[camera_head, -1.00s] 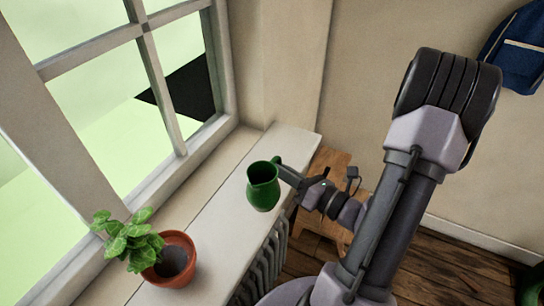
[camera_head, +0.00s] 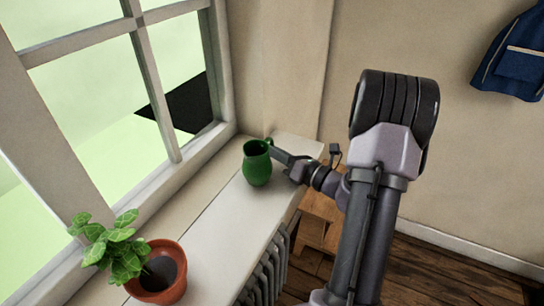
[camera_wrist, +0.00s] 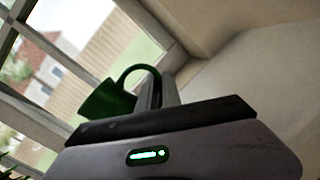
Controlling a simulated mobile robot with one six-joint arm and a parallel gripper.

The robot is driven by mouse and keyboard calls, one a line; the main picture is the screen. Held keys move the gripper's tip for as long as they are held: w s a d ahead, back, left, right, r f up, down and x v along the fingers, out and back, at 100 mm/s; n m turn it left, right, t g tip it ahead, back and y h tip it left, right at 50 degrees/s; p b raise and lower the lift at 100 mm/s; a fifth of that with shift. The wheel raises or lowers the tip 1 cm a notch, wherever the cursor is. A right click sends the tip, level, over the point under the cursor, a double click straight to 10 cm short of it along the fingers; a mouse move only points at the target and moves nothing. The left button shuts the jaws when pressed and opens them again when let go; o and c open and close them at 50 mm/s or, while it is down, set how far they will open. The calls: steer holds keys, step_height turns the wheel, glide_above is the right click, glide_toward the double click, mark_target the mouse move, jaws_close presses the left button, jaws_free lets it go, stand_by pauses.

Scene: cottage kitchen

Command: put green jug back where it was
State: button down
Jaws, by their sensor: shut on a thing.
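The green jug (camera_head: 257,166) is upright over the far part of the white windowsill (camera_head: 228,215) in the head view. I cannot tell whether its base touches the sill. My gripper (camera_head: 273,152) comes in from the right and is shut on the jug's handle side. In the wrist view, the jug (camera_wrist: 107,101) shows partly behind my gripper (camera_wrist: 155,88), with its curved handle arching up by the fingers. The lower part of the jug is hidden there.
A potted plant in a terracotta pot (camera_head: 158,275) stands on the near end of the sill. The window (camera_head: 110,100) runs along the left. A radiator (camera_head: 266,272) is below the sill, and a wooden stool (camera_head: 318,220) stands right of it. The sill between pot and jug is clear.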

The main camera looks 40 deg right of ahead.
steer(key=shift+f, duration=0.15)
steer(key=shift+f, duration=0.2)
steer(key=c, duration=1.5)
jaws_free()
steer(key=shift+c, duration=0.2)
steer(key=shift+r, duration=0.15)
steer(key=s+d+p, duration=0.2)
steer(key=s, duration=1)
steer(key=shift+d, duration=0.15)
